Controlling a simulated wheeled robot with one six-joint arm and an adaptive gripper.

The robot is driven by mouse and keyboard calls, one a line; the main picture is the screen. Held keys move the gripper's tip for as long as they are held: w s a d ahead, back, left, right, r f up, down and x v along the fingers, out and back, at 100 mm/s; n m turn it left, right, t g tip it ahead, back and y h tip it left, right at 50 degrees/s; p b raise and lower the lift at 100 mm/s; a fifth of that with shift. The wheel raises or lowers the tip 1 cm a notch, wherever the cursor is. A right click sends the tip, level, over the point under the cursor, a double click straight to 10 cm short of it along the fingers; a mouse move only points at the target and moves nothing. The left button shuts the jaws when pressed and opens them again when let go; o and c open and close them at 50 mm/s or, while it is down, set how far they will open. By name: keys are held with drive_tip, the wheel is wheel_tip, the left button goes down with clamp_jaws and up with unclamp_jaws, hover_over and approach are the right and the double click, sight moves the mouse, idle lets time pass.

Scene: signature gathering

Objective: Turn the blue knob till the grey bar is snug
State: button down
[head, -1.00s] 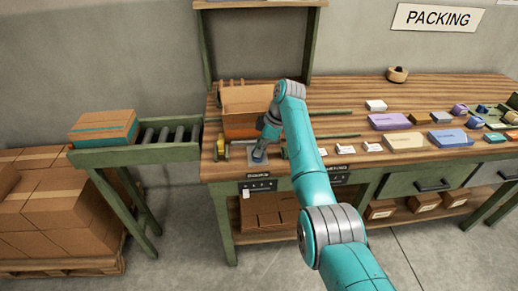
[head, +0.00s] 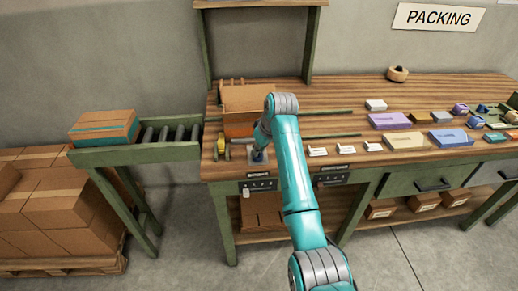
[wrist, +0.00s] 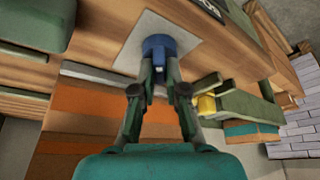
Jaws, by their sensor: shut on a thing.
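The blue knob (wrist: 158,44) stands on a pale square plate (wrist: 185,25) in the wrist view. My gripper (wrist: 160,66) is shut on the knob, with a finger on either side. In the head view the knob (head: 258,155) shows small under my gripper (head: 260,149), near the front edge of the bench. A grey bar (wrist: 92,74) lies beside an orange and brown box (wrist: 85,108) in the wrist view. I cannot tell whether the bar touches the box. The box (head: 240,125) also shows in the head view, behind the knob.
A yellow tool (head: 222,143) lies left of the knob. White cards (head: 317,151) and several coloured packs (head: 390,121) lie to the right on the wooden bench. A roller conveyor with a carton (head: 104,127) stands at the left.

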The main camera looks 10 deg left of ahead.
drive_tip(key=m+h, duration=0.1)
drive_tip(key=m, duration=0.2)
drive_tip(key=m+t+h, duration=0.1)
drive_tip(key=m, duration=0.3)
drive_tip(key=shift+a, duration=0.1)
idle(0.5)
drive_tip(key=c, duration=1.2)
unclamp_jaws()
drive_tip(key=v, duration=1.2)
drive_tip(key=shift+s+a, duration=0.2)
drive_tip(key=shift+s, duration=0.15)
drive_tip(key=shift+f, duration=0.1)
